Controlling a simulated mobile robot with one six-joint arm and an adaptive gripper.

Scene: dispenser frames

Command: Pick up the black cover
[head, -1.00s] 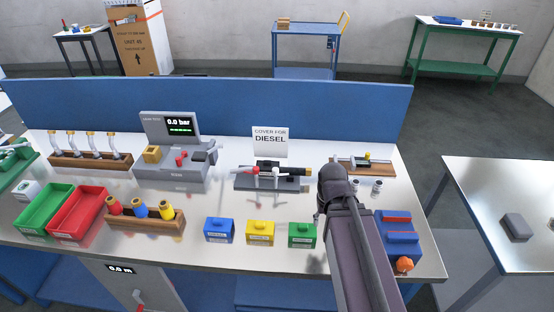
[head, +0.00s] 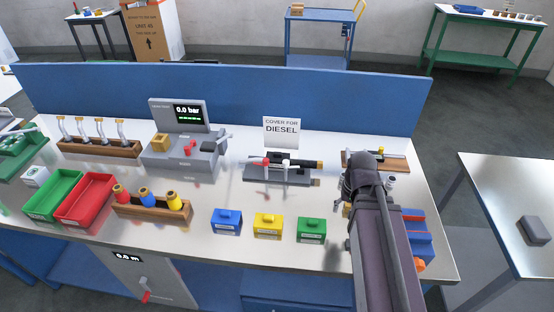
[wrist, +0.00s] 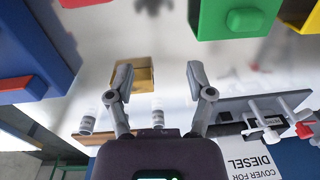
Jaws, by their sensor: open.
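My gripper (wrist: 160,73) is open and empty above the bench in the wrist view. In the head view my arm hides its fingers. A brass-coloured block (wrist: 132,75) lies on the bench below, near the left finger. I cannot tell whether this cylinder is the black cover. The fixture (wrist: 236,108) is right of my gripper in the wrist view, apart from it.
Blue (head: 227,223), yellow (head: 268,226) and green (head: 312,231) boxes stand along the front edge. A blue case (head: 418,246) is right of my arm. A blue panel (head: 230,98) borders the back.

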